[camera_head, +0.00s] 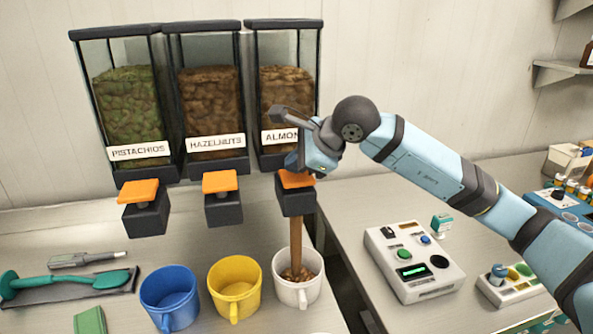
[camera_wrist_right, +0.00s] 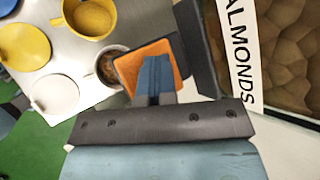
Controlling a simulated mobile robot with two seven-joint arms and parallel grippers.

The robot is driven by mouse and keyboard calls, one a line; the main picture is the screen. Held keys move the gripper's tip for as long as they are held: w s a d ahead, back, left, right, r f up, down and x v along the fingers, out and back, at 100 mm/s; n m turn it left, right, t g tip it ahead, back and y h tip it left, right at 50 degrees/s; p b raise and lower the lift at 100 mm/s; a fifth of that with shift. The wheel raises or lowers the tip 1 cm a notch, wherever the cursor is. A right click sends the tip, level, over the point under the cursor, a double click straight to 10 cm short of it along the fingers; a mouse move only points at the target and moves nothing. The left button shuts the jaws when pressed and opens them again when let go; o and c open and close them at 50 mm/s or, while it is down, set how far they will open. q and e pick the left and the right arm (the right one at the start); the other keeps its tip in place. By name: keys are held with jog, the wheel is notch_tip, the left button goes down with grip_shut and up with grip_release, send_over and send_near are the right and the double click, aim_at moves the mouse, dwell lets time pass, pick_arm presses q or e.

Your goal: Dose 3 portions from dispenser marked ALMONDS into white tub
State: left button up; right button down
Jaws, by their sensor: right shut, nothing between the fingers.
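The ALMONDS dispenser (camera_head: 287,98) is the rightmost of three, with brown pieces inside; my right gripper partly covers its label. The label also shows in the wrist view (camera_wrist_right: 243,50). My right gripper (camera_head: 302,166) is shut and empty, with its fingertips down on the dispenser's orange push pad (camera_head: 296,181). In the wrist view the fingers (camera_wrist_right: 155,78) lie over the orange pad (camera_wrist_right: 130,66). A brown stream (camera_head: 296,243) falls from the outlet into the white tub (camera_head: 297,292) below, which has brown pieces in it. My left gripper is not in view.
PISTACHIOS (camera_head: 131,105) and HAZELNUTS (camera_head: 210,105) dispensers stand to the left. A yellow tub (camera_head: 235,286) and a blue tub (camera_head: 170,296) stand left of the white one. A scale-like device (camera_head: 412,262) is on the right counter, across a gap.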

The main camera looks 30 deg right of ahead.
aim_at(296, 176)
jog(key=shift+f, duration=0.25)
jog(key=shift+r, duration=0.1)
jog(key=shift+r+p, duration=0.55)
jog(key=shift+r, duration=0.8)
notch_tip(296, 176, up, 5)
jog(key=shift+p, duration=1.15)
dwell(0.3)
